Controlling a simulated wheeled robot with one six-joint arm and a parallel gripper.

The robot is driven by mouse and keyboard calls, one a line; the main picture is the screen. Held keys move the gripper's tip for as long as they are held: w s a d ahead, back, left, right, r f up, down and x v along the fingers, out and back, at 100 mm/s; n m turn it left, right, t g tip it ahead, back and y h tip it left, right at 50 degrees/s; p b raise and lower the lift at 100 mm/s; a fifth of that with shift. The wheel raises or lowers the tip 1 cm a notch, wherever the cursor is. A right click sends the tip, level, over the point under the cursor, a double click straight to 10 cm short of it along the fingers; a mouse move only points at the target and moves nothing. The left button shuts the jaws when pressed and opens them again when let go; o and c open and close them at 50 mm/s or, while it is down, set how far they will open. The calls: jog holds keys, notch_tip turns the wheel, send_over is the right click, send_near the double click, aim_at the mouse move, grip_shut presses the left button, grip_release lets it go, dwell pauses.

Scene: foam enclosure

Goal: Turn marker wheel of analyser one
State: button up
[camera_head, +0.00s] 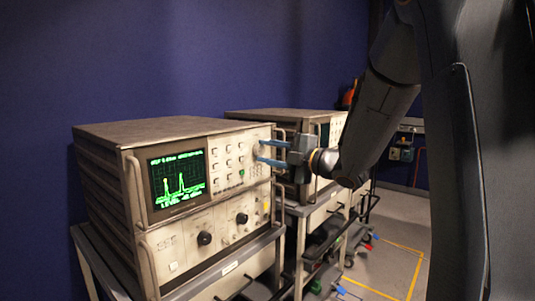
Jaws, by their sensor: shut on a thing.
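The near analyser (150,128) is a beige box with a green-lit screen (178,180) showing a trace with two peaks. Its front panel has rows of small light buttons (228,162) and two dark round knobs (205,238) lower down. My gripper (262,151) reaches in from the right with its blue fingers at the upper right of the front panel. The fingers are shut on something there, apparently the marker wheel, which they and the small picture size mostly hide. I cannot tell which number this analyser carries.
A second similar analyser (262,114) stands behind on its own trolley. The near analyser rests on a metal trolley (235,270). A handle (278,205) stands out at the panel's right edge, below my gripper. Floor with yellow lines (395,272) is open at the right.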

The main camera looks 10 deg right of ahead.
jog(key=o, duration=1.1)
jog(key=shift+c, duration=0.2)
jog(key=v, duration=0.7)
jog(key=shift+s+d+b, duration=0.25)
jog(key=shift+s+b, duration=0.05)
jog(key=shift+b, duration=0.1)
